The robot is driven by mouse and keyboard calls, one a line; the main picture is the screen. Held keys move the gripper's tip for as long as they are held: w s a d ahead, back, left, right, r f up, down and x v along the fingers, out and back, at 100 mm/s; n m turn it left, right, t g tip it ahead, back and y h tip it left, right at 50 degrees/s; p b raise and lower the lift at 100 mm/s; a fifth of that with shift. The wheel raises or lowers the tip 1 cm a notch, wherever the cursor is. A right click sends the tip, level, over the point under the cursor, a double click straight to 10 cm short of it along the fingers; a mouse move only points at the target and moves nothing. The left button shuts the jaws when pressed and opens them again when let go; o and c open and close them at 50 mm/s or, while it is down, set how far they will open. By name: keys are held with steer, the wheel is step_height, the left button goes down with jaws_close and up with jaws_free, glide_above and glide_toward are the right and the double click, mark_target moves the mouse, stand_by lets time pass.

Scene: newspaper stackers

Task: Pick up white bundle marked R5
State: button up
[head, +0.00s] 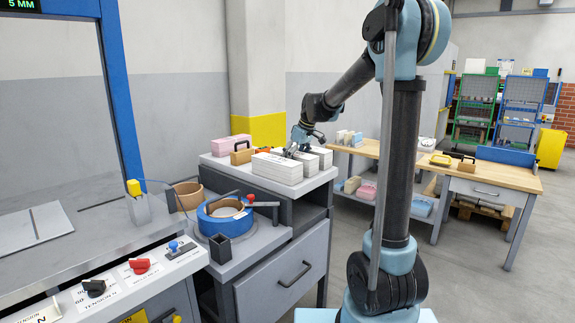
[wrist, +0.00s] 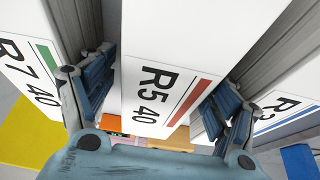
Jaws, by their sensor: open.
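The white bundle marked R5 40 (wrist: 178,45), with a red stripe, fills the middle of the wrist view. My gripper (wrist: 158,95) is open, with one blue-grey finger on each side of this bundle. I cannot tell whether either finger touches it. In the head view my gripper (head: 301,147) is down among white bundles (head: 278,168) on a grey cabinet top. The labels are not readable there, and the fingers are partly hidden.
A bundle marked R7 40 (wrist: 28,60) with a green stripe is at left. One marked R3 (wrist: 285,108) with a blue stripe is at right. Gaps separate them from R5.

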steer(key=shift+w+a+f, duration=0.1)
steer(key=shift+w+f, duration=0.05)
steer(key=shift+f, duration=0.35)
jaws_close()
steer(key=shift+r, duration=0.1)
